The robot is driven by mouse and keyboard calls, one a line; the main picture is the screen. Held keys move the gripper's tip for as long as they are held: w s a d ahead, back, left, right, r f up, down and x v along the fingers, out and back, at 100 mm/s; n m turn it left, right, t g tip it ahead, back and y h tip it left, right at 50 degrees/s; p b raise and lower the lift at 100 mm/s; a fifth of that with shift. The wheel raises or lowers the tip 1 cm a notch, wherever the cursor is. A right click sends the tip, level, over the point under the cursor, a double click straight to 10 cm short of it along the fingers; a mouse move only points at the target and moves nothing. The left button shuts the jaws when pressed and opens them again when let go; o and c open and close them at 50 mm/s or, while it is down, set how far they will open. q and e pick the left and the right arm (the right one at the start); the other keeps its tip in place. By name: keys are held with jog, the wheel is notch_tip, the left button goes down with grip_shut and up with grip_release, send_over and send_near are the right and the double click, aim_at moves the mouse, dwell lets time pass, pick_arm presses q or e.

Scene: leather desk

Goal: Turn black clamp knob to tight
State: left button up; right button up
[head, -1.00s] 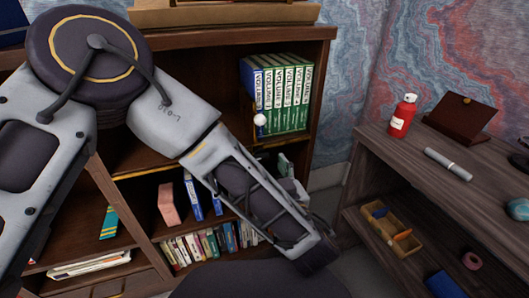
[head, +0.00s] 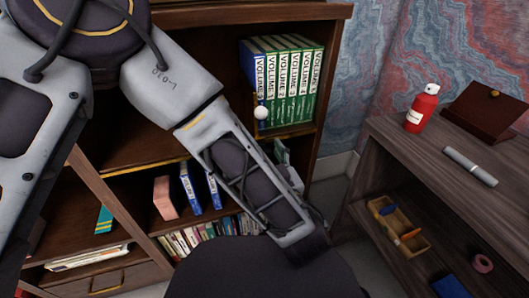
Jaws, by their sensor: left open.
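No black clamp knob can be made out in the head view. My left arm comes in from the left and slants down across the bookcase. Its dark far end, with my left gripper (head: 308,250), is low in the middle of the view, in front of the lower shelves and the floor. The gripper is open; its fingers are hard to make out. I see nothing held in it. My right gripper is not in view.
A bookcase with green and blue volumes (head: 287,82) stands behind the arm. At the right, a wooden desk (head: 400,165) bears a red bottle (head: 421,108), a grey marker-like cylinder (head: 470,166) and a brown stand (head: 487,112). Its lower shelf holds a wooden tray (head: 385,224) and pink tape (head: 482,263).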

pick_arm(q)
jog(key=c, duration=1)
jog(key=shift+m, duration=0.5)
jog(key=shift+d+f+m+p, duration=0.1)
jog(key=shift+m+p, duration=0.25)
jog(key=shift+m, duration=8.05)
